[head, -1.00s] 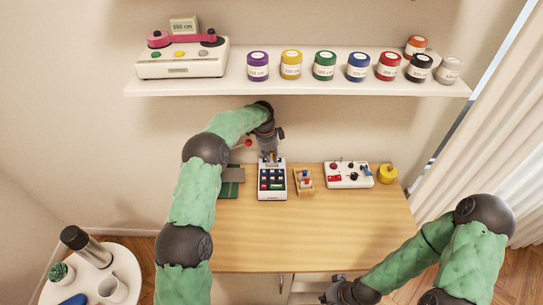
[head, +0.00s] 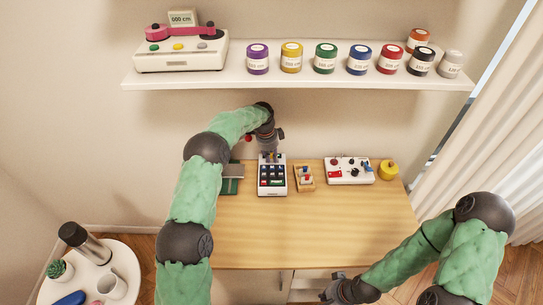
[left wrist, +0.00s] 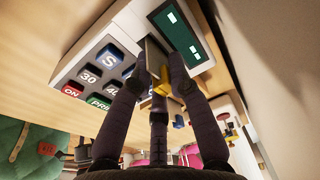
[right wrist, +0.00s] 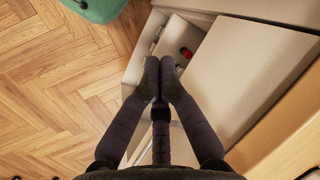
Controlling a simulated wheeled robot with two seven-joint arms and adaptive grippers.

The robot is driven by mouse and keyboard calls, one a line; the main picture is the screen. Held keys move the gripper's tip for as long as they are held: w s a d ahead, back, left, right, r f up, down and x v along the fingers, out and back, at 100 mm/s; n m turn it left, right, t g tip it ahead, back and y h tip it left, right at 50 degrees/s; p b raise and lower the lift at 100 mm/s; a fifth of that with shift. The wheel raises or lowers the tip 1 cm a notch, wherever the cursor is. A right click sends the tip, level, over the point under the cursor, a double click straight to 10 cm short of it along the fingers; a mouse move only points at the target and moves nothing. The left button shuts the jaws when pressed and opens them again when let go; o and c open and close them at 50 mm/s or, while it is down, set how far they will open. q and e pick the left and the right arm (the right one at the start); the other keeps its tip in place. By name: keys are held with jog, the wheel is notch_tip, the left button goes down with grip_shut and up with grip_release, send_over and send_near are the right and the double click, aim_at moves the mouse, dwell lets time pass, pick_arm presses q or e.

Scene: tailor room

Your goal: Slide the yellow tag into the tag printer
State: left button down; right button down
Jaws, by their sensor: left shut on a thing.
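The tag printer (head: 272,189) is a white device with dark keys on the wooden table. In the left wrist view its keypad (left wrist: 92,76) and green display (left wrist: 182,33) fill the upper part. My left gripper (head: 269,156) is at the printer's far end. In the left wrist view, my left gripper (left wrist: 158,72) is shut on the small yellow tag (left wrist: 162,88), right at the printer's edge by the display. The fingers partly hide the tag, and I cannot tell how far it is in the slot. My right gripper (right wrist: 160,68) is empty, fingertips together, in front of the table.
On the table, a small wooden rack (head: 304,178) stands right of the printer, then a white control box (head: 349,170) and a yellow round item (head: 388,169). A green board (head: 231,178) lies left. A shelf (head: 300,82) hangs above. The table's front is clear.

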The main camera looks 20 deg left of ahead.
pick_arm(q)
jog(key=shift+f, duration=0.25)
jog(key=c, duration=1.1)
grip_release()
notch_tip(320, 180, up, 8)
jog(key=a, duration=0.1)
jog(key=shift+s+f, duration=0.25)
jog(key=shift+s, duration=0.05)
